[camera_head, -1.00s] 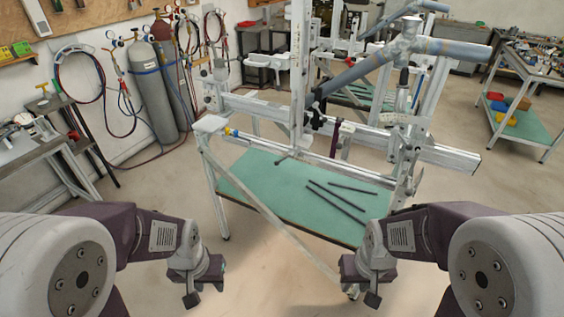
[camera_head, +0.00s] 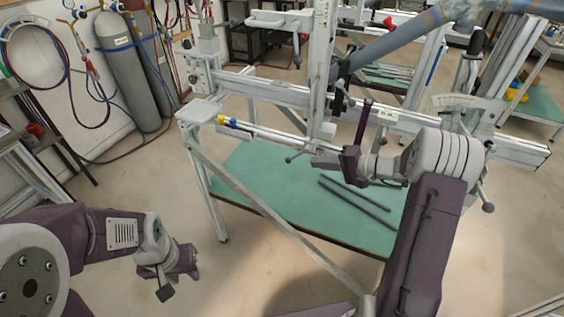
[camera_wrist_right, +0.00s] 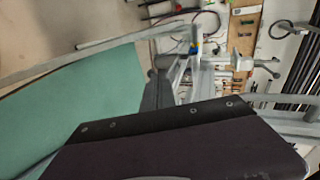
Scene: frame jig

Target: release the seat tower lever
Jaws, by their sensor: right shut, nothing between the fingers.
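The frame jig carries a pale upright tower (camera_head: 321,75) on a long horizontal beam (camera_head: 265,88). A thin rod-like handle (camera_head: 300,153) sticks out at the tower's foot. I cannot tell for certain which part is the seat tower lever. My right gripper (camera_head: 347,163) is shut and empty, in front of the beam near the tower's foot; whether it touches anything is unclear. My left gripper (camera_head: 168,278) hangs low at the left, away from the jig; its jaw opening is not clear.
The jig stands over a green-topped table (camera_head: 250,175) with dark rods (camera_head: 355,203) on it. A blue-grey tube (camera_head: 420,35) slants above the beam. Gas cylinders (camera_head: 130,70) stand at the back left. The floor before my left arm is clear.

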